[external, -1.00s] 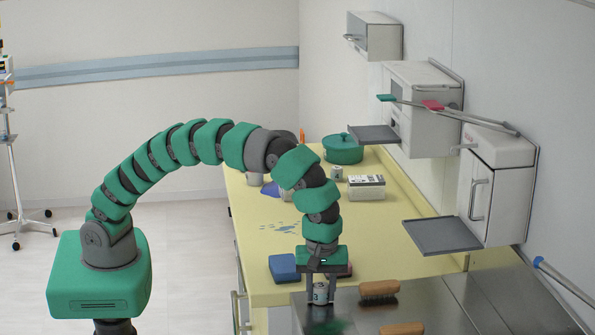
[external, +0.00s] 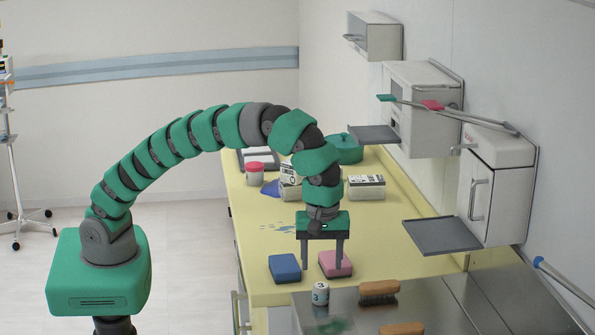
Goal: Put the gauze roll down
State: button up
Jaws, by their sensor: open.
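The gauze roll, a small white upright cylinder with dark and green marks (external: 320,294), stands on the grey metal surface (external: 350,316) near its left end. My gripper (external: 322,267) is open and empty above and behind it in the picture, pointing down. Its fingers are apart from the roll, and nothing is between them.
A blue sponge (external: 285,268) and a pink sponge (external: 336,264) lie on the yellow counter (external: 390,261) by the gripper. Brushes (external: 378,292) lie right of the roll. A red-lidded jar (external: 255,173), boxes (external: 366,188) and a green pot (external: 346,150) stand farther back.

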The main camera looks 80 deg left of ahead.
aim_at(322, 285)
notch_tip(322, 285, up, 4)
jog(key=shift+f, duration=0.1)
dwell(0.4)
jog(key=w+a+r+m+t+h, duration=0.1)
jog(key=w+a+r+m+t, duration=0.25)
jog(key=a+r, duration=0.75)
jog(key=w+a+r+m+t+h, duration=0.1)
jog(key=w+a+r+m+t, duration=0.25)
jog(key=a+r, duration=0.8)
jog(key=s+a+r+m+t+y, duration=0.1)
jog(key=s+a+r+m+t, duration=0.3)
jog(key=s+a+r, duration=0.3)
jog(key=s+a+r+m+t+y, duration=0.1)
jog(key=s+a+r+m+t, duration=0.3)
jog(key=s+a+r, duration=0.3)
jog(key=a+r+m, duration=0.1)
jog(key=a+r, duration=0.4)
jog(key=shift+s+r, duration=0.15)
jog(key=shift+s, duration=0.05)
